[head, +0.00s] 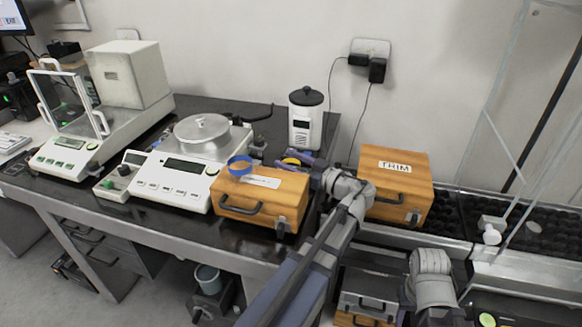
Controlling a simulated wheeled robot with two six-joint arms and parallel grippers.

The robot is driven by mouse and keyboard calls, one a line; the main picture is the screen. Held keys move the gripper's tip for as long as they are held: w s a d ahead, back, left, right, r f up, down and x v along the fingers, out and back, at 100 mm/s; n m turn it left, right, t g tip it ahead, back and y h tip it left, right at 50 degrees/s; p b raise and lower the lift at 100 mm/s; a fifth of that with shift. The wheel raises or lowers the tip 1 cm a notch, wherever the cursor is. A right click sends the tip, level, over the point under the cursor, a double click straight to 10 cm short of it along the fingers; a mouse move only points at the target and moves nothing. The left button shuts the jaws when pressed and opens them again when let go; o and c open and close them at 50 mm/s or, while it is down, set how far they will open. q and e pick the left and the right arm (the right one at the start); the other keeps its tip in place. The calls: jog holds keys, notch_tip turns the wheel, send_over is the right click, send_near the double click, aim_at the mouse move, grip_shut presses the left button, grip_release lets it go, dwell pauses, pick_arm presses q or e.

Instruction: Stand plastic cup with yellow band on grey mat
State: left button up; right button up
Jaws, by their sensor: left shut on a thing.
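My left gripper (306,158) is behind the nearer wooden box, its fingers pointing left. It is shut on a small cup with a yellow band (291,161). Only part of the cup shows; the box and the fingers hide the rest, so I cannot tell whether it touches the table. Another cup, with a blue band and brownish contents (239,166), is at the top left of the wooden box. I cannot make out a grey mat. A piece of my right arm shows at the lower right, but its fingers are not visible.
The wooden box (262,200) stands on the black table (150,212). A balance (172,180) is to its left, a white canister (305,125) behind. A wooden box labelled TRIM (396,184) stands right of my left wrist. A dark roller bed (455,215) lies further right.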

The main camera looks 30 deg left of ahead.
pick_arm(q)
jog(key=shift+r, duration=0.1)
jog(key=o, duration=0.9)
jog(key=shift+f, duration=0.25)
jog(key=shift+c, duration=0.2)
jog(key=o, duration=0.5)
jog(key=shift+c, duration=0.2)
jog(key=shift+r, duration=0.1)
jog(key=shift+r, duration=0.2)
jog(key=s+d, duration=0.2)
jog(key=d, duration=1)
